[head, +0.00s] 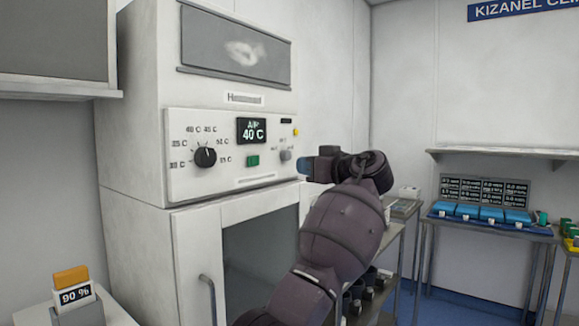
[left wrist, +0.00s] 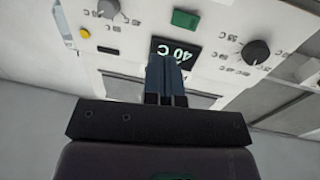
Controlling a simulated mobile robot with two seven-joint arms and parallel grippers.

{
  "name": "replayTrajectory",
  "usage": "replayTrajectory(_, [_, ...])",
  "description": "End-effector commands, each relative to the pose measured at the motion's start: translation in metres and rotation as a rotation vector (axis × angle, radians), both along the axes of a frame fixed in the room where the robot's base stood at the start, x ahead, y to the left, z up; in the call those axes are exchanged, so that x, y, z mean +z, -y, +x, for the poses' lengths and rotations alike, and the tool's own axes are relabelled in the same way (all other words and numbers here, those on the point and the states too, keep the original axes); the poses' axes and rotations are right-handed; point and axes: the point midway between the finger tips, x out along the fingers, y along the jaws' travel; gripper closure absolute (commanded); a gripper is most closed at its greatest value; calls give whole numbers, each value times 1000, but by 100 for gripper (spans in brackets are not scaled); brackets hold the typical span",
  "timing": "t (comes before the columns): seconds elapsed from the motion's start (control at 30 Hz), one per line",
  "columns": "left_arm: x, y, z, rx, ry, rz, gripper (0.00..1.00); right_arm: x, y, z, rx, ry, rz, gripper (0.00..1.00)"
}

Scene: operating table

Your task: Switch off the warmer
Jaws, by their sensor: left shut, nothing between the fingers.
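The warmer (head: 145,120) is a tall white cabinet with a control panel (head: 215,180). Its lit display (head: 251,130) reads 40 C. A black dial (head: 205,157) with temperature marks is left of the display, a green button (head: 252,160) is below it, and a small grey knob (head: 285,155) is to the right. My left gripper (head: 306,166) is shut and empty, close to the panel's right end. In the left wrist view, which shows the panel upside down, its shut fingers (left wrist: 166,75) overlap the display (left wrist: 178,52); the green button (left wrist: 186,19) and grey knob (left wrist: 108,8) are uncovered. I cannot tell whether the fingers touch the panel.
A yellow spot (head: 295,132) is at the panel's right edge. Below the panel is a door with a grey handle (head: 207,297). A table with blue trays (head: 490,213) stands at the right. A stand reading 90 % (head: 76,296) is at the lower left.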

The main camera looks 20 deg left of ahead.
Motion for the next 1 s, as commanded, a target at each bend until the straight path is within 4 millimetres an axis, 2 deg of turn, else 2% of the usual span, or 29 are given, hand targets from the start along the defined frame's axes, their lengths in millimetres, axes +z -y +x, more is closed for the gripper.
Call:
replayTrajectory(0.1, [0, 13, -3, -1, 0, 1, 100, 2, -2, 4, 0, 9, 4, 57])
replayTrajectory(0.23, [0, 20, -4, 0, 0, 0, 100, 4, -2, 6, 2, 14, 4, 57])
replayTrajectory(0.73, [3, 23, -3, -14, -36, 32, 100, -3, 3, -3, 5, -10, -9, 57])
replayTrajectory(0.87, [10, 33, 12, -137, -101, 99, 100, -6, 4, -7, 4, -18, -11, 57])
replayTrajectory(1.0, [33, 53, 21, -328, -108, 161, 100, -6, 4, -7, 4, -18, -11, 57])
